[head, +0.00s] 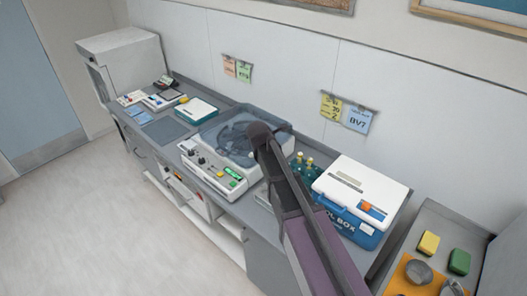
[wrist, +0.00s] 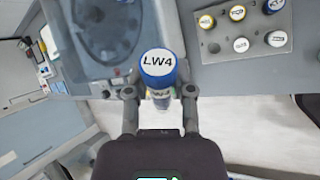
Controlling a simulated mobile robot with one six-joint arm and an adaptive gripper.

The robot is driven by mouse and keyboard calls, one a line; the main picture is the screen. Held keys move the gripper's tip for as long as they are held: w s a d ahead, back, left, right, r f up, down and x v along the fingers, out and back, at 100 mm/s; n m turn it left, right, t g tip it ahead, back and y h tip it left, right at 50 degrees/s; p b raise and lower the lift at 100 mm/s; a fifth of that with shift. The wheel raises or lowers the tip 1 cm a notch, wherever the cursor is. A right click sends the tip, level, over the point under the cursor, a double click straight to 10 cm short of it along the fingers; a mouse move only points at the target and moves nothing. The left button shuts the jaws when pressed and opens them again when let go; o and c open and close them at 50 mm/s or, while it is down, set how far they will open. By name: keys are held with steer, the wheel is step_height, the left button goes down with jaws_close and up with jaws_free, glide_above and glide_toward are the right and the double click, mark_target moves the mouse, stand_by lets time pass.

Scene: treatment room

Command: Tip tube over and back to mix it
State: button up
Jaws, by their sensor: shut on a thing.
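The tube (wrist: 158,64) has a white cap top marked LW4 with a blue rim. In the wrist view its cap faces the camera, and its clear body shows below the cap between the fingers. My gripper (wrist: 160,93) is shut on the tube, one finger on each side. The tube is held clear of the rack. In the head view my arm hides the gripper and the tube.
A grey rack (wrist: 213,60) with several capped tubes is at upper right in the wrist view. A centrifuge with a clear lid (head: 237,138) stands on the counter. A blue and white box (head: 360,190) is right of my arm. Floor at left is clear.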

steer(key=m+g+y, duration=0.1)
steer(key=y, duration=0.2)
steer(key=shift+m+y, duration=0.5)
steer(key=shift+y, duration=0.8)
steer(key=shift+h, duration=0.3)
